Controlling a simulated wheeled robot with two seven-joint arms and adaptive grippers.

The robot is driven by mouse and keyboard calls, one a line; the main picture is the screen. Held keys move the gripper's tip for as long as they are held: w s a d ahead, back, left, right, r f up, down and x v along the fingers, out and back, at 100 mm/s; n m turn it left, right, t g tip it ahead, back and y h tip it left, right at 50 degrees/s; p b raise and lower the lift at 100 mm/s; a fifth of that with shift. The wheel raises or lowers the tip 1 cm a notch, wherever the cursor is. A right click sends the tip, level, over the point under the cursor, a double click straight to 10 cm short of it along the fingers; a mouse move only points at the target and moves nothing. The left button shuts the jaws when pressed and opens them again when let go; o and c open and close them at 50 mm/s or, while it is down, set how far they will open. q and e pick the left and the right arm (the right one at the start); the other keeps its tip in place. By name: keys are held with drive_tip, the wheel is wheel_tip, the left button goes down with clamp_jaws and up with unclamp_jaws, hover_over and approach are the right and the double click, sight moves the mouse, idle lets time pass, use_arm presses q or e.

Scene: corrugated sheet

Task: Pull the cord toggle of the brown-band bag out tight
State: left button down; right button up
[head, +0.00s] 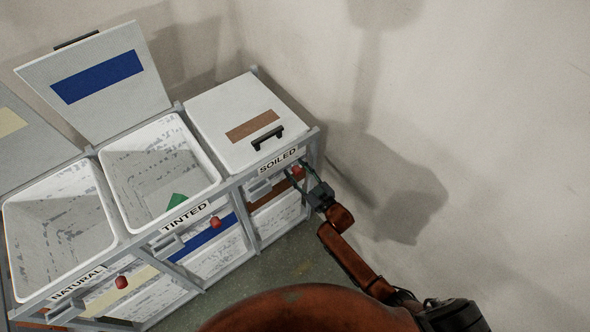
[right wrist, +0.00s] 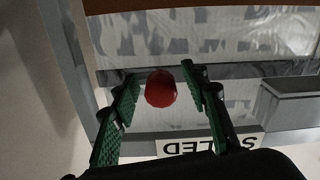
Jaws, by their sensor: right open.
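The red cord toggle (head: 297,171) sits on the front of the rightmost bin, below its SOILED label (head: 277,160). In the right wrist view the toggle (right wrist: 160,89) shows as a red knob between my right gripper's green-padded fingers. The right gripper (head: 306,177) is open around it, and the fingers appear apart from it. The pale bag (head: 275,220) hangs in the frame under the label. Its brown band (right wrist: 200,12) shows at the top of the right wrist view. My left gripper is not in view.
The SOILED lid (head: 235,105) is shut, with a black handle (head: 267,138). The TINTED bin (head: 125,150) and NATURAL bin (head: 25,230) stand open to the left, with red toggles (head: 215,222) on their fronts. A wall (head: 480,130) rises at right. Floor (head: 300,262) in front is clear.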

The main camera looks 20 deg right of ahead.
drive_tip(key=shift+w+a, duration=0.1)
drive_tip(key=shift+w, duration=0.2)
drive_tip(key=shift+c, duration=0.7)
clamp_jaws()
drive_tip(key=shift+s, duration=0.1)
